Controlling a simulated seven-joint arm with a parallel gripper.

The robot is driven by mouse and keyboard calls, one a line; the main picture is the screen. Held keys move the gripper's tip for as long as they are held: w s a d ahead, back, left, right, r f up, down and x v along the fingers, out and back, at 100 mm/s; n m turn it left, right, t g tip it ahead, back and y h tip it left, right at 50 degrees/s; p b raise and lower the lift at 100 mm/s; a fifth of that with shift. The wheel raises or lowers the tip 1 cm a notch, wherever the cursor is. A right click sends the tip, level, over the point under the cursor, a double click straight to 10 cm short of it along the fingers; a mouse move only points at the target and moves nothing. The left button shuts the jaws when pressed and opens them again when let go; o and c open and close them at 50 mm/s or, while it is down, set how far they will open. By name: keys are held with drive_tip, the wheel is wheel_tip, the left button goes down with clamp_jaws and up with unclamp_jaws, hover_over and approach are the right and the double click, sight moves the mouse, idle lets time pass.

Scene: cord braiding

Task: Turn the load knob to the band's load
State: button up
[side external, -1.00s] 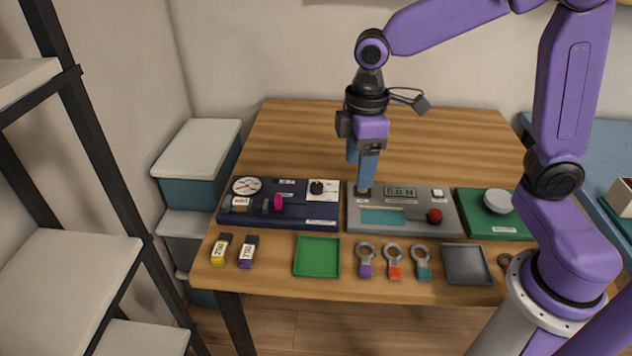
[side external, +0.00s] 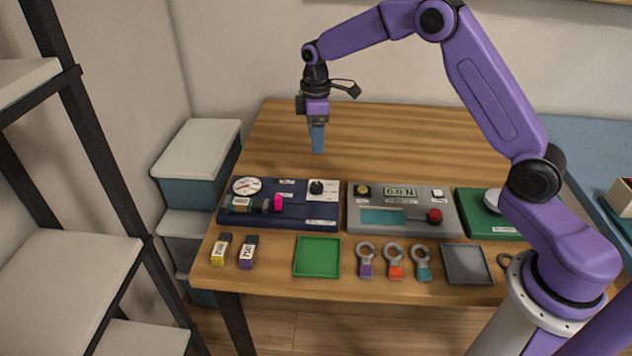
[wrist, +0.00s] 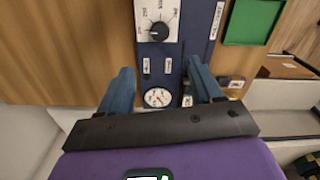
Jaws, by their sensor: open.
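The load knob (side external: 317,187) is a black knob on a white scale plate at the right of the navy panel (side external: 290,222). In the wrist view the knob (wrist: 159,30) shows its pointer and marks around it; I cannot read its setting surely. A green-white labelled band (side external: 241,203) sits at the panel's left, its label seemingly reading 600. My gripper (side external: 317,151) hangs pointing down, behind and above the knob, apart from it. In the wrist view my gripper (wrist: 161,75) shows two blue fingers spread, with nothing between them.
Right of the navy panel is a grey panel (side external: 360,224) with a display, yellow button and red knob. In front lie two labelled blocks (side external: 249,252), a green tray (side external: 317,257), several ring tools (side external: 394,260) and a grey tray (side external: 466,264). The table behind is clear.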

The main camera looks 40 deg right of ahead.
sight(316, 185)
wheel_tip(316, 185, down, 15)
idle(0.4)
drive_tip(key=c, duration=1.1)
drive_tip(key=shift+o, duration=0.2)
